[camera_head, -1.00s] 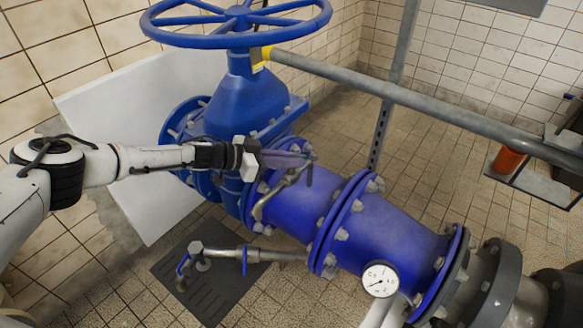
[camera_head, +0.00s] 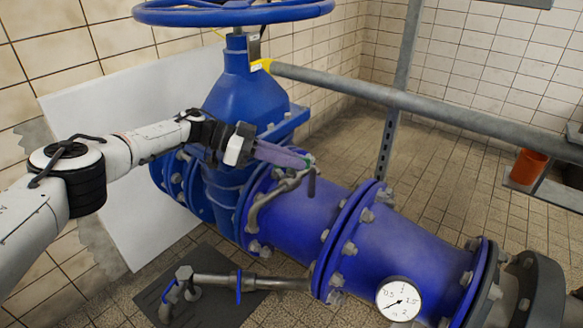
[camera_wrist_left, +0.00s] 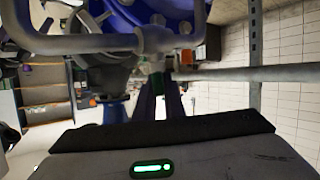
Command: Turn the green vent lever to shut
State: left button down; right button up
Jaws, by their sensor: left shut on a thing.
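My left gripper (camera_head: 302,160) reaches in from the left with its long purple fingers at the thin bent pipe (camera_head: 280,191) on top of the blue main pipe. The fingers are shut on the green vent lever, of which only a small green part (camera_head: 311,158) shows at the fingertips. In the left wrist view the green lever (camera_wrist_left: 156,82) shows between the ends of the two fingers. The fingers hide most of it, so its exact angle is hard to tell. My right gripper is in neither view.
A large blue valve with a handwheel (camera_head: 235,13) stands behind my left wrist. A grey rail (camera_head: 400,97) crosses behind the pipe. A pressure gauge (camera_head: 398,299) sits at the front, and a small pipe with a blue-handled tap (camera_head: 215,281) lies low at the left.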

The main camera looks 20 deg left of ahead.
pick_arm(q)
jog(key=shift+r, duration=0.1)
dwell(0.3)
jog(key=c, duration=1.8)
grip_release()
jog(key=shift+c, duration=0.2)
jog(key=v, duration=1)
jog(key=shift+p, duration=0.45)
jog(key=shift+a+r, duration=0.1)
